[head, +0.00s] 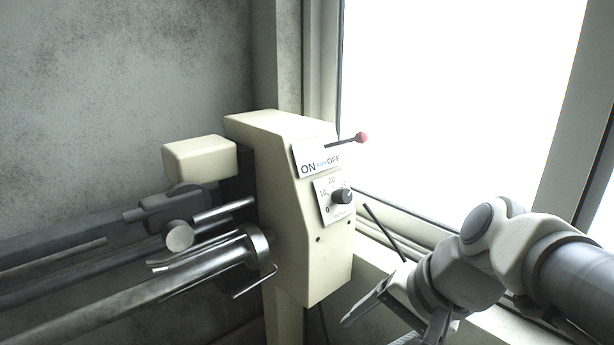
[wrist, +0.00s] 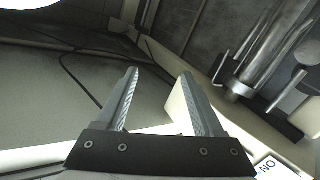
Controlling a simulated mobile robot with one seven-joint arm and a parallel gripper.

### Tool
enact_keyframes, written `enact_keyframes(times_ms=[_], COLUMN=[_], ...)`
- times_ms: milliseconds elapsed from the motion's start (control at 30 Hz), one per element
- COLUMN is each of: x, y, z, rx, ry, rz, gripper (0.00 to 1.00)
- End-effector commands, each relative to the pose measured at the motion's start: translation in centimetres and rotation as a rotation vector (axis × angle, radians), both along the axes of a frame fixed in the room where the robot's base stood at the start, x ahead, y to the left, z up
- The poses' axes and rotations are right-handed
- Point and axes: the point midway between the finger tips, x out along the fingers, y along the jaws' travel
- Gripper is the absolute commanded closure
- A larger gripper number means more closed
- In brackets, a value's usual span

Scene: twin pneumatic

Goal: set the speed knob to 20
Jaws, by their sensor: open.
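The speed knob (head: 342,196) is a small dark round knob on a white dial plate (head: 326,207) on the cream machine head. The dial has printed marks, with 0, 10 and 20 on its left and top. The knob's pointer is too small to read. My gripper (head: 393,326) is low and to the right of the machine head, apart from the knob. In the wrist view my gripper (wrist: 159,74) shows two spread ribbed fingers with nothing between them. The knob does not show in the wrist view.
Above the dial is an ON/OFF plate (head: 319,159) with a red-tipped lever (head: 361,138) pointing right. The plate's ON edge shows in the wrist view (wrist: 266,168). Metal bars (head: 150,285) extend left from the machine. A bright window (head: 460,90) and its sill are behind my arm.

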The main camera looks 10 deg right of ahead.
Motion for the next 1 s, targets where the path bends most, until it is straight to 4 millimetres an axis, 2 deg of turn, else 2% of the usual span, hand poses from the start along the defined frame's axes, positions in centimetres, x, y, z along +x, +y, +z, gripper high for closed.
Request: enact_keyframes(times_ms=[33, 167, 300, 400, 500, 600, 733, 867, 1000], x=[1.1, 4.3, 8.2, 9.8, 10.3, 10.5, 11.0, 12.2, 14.3], y=[-0.4, -1.6, -4.8, -7.6, -9.7, -10.8, -11.0, -10.0, -8.4], z=[1.9, 5.3, 9.0, 11.8, 13.9, 14.9, 14.8, 14.0, 12.7], rx=[0.110, 0.426, 0.748, 0.958, 1.122, 1.215, 1.253, 1.250, 1.249], ry=[0.044, 0.139, 0.209, 0.249, 0.285, 0.304, 0.313, 0.315, 0.316], rz=[-0.112, -0.416, -0.728, -0.911, -1.034, -1.092, -1.112, -1.108, -1.107], gripper=[0.31, 0.31, 0.31, 0.31, 0.31, 0.31, 0.31, 0.31, 0.31])
